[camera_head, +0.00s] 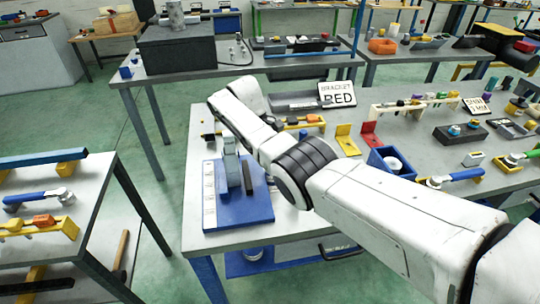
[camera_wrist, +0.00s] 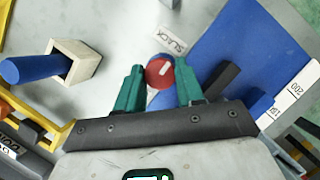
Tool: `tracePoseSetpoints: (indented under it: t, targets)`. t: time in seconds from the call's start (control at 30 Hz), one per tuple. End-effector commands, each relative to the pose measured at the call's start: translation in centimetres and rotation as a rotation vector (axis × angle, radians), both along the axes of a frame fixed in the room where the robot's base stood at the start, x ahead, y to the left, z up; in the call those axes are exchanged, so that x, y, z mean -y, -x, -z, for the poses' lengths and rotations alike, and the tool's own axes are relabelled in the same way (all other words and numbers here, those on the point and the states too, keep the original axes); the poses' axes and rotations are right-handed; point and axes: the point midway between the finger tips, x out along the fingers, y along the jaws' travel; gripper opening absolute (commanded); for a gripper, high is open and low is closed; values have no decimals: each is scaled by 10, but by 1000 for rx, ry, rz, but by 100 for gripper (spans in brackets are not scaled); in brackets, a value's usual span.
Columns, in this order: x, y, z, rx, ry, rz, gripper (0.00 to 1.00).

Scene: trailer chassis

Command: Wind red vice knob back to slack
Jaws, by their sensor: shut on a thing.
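The red vice knob (camera_wrist: 160,71) shows in the wrist view with a white mark on its face. It sits between the two green fingers of my gripper (camera_wrist: 160,84), which is shut on it. A SLACK label (camera_wrist: 171,39) lies just beyond the knob. The vice's blue base (camera_wrist: 235,42) is to the right, with a dark bar on it and a numbered white strip along its edge. In the head view the blue base (camera_head: 250,212) carries an upright grey part (camera_head: 231,165). The knob and my gripper's fingertips do not show there.
A cream block with a blue cylinder (camera_wrist: 32,69) is left of the knob in the wrist view. In the head view, yellow (camera_head: 347,141) and red (camera_head: 370,134) brackets and a blue bin (camera_head: 378,165) stand on the bench behind my arm.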

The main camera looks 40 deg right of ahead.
Motion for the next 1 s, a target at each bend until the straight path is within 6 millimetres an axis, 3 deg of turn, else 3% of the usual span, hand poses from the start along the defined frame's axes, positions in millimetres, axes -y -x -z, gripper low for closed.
tracePoseSetpoints:
  t: [0.37,0.4,0.6,1.0]
  targets:
    - [0,-2,-1,5,1,-4,7]
    - [0,-1,-1,5,1,-4,40]
    - [0,-1,0,3,1,-3,59]
    - [0,-4,-7,3,0,-3,62]
